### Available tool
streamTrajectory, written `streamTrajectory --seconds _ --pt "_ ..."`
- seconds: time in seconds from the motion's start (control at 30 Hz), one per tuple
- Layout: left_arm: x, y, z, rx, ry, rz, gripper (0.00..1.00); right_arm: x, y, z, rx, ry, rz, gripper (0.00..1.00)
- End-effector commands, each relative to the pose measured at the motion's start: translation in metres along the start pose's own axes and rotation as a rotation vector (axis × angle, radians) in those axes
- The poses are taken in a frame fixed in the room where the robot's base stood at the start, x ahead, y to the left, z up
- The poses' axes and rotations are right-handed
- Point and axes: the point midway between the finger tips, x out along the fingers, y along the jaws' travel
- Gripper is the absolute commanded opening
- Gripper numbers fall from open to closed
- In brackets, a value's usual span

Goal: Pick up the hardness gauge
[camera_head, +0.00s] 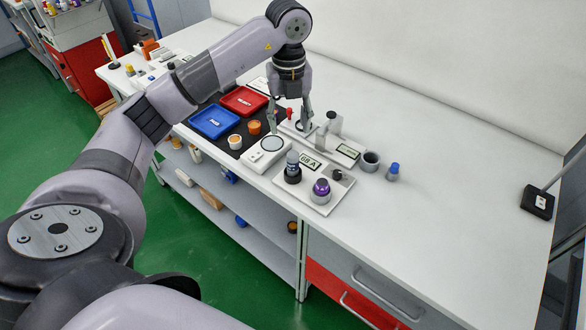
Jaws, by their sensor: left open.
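My left gripper (289,126) comes down over the bench with its fingers apart and nothing seen between them. Below and around it are small instruments. A flat white base (347,151) with a dark display and grey upright parts (335,123) stands just right of the fingers. A white device with a round plate (271,145) lies just in front of them. Which of these is the hardness gauge I cannot tell for sure at this size. My right gripper is not in view.
A white tray (331,204) labelled GB A holds a dark-based bottle (293,168) and a purple-topped jar (321,189). A grey cup (370,161) and a blue-capped bottle (393,171) stand right of it. Blue (214,122) and red (243,101) trays lie left.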

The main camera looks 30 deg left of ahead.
Motion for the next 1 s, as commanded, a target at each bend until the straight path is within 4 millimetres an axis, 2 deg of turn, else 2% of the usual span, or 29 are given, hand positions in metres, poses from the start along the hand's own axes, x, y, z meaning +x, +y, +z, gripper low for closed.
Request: streamTrajectory --seconds 0.13,0.3,0.47,0.57,0.67,0.8,1.0 --pt "0.030 0.001 -0.001 0.000 0.003 0.006 0.49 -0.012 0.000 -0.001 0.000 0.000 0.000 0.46" --pt "0.055 0.000 -0.001 0.001 0.002 0.003 0.49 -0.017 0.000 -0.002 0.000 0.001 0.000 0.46" --pt "0.064 -0.001 -0.001 0.002 0.001 0.002 0.49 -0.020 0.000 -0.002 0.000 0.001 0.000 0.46" --pt "0.073 -0.003 -0.002 0.001 0.004 0.003 0.49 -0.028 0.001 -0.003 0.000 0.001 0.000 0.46" --pt "0.088 -0.007 -0.002 0.001 0.005 0.002 0.49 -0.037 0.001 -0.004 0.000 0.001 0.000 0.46" --pt "0.107 -0.007 -0.002 0.002 0.002 0.002 0.49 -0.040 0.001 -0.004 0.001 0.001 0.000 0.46" --pt "0.114 -0.008 -0.001 0.002 0.000 0.000 0.49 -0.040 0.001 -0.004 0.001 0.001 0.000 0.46"
